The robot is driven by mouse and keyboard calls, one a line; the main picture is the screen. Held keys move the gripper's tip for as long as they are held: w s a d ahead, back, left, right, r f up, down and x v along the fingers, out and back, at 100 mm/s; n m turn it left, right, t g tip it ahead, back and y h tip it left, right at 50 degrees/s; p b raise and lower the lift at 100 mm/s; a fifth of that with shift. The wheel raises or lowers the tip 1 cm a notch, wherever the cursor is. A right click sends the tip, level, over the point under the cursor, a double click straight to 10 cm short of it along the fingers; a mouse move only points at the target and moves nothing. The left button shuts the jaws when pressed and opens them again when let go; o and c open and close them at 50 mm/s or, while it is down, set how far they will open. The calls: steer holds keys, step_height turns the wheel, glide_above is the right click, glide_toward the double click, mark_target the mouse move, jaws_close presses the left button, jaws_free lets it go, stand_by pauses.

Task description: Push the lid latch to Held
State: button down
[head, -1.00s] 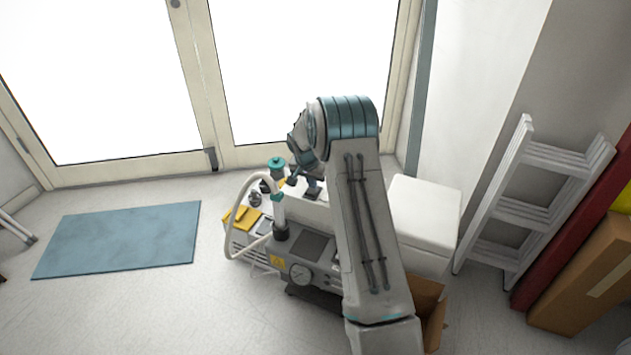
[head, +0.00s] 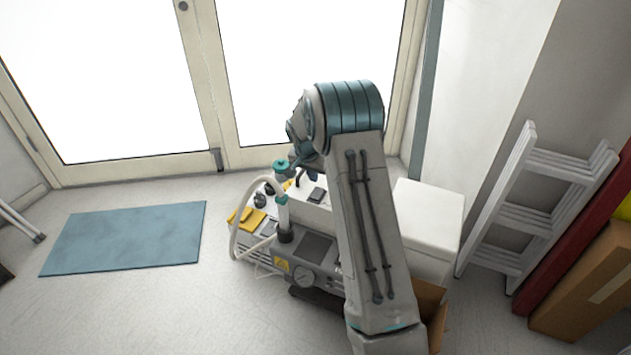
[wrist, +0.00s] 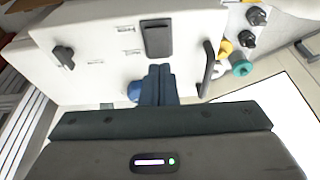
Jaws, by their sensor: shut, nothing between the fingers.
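The white lid panel (wrist: 100,35) of the compressor fills the upper part of the wrist view. A dark rectangular latch-like piece (wrist: 157,38) sits on it, with two small labels to its left, too small to read. It also shows in the head view as a dark piece (head: 317,195) on the white top. My gripper (wrist: 158,70) is shut and empty, its fingertips just below the dark piece in the picture. I cannot tell whether they touch it. A blue round part (wrist: 133,90) is partly hidden beside the fingers.
A dark knob (wrist: 64,57) is on the panel's left, a dark bar handle (wrist: 208,68) on its right. A white box (head: 430,215) and a ladder (head: 530,210) are to the right.

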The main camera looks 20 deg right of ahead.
steer(key=v, duration=0.7)
steer(key=shift+s+p, duration=0.25)
steer(key=shift+p, duration=0.15)
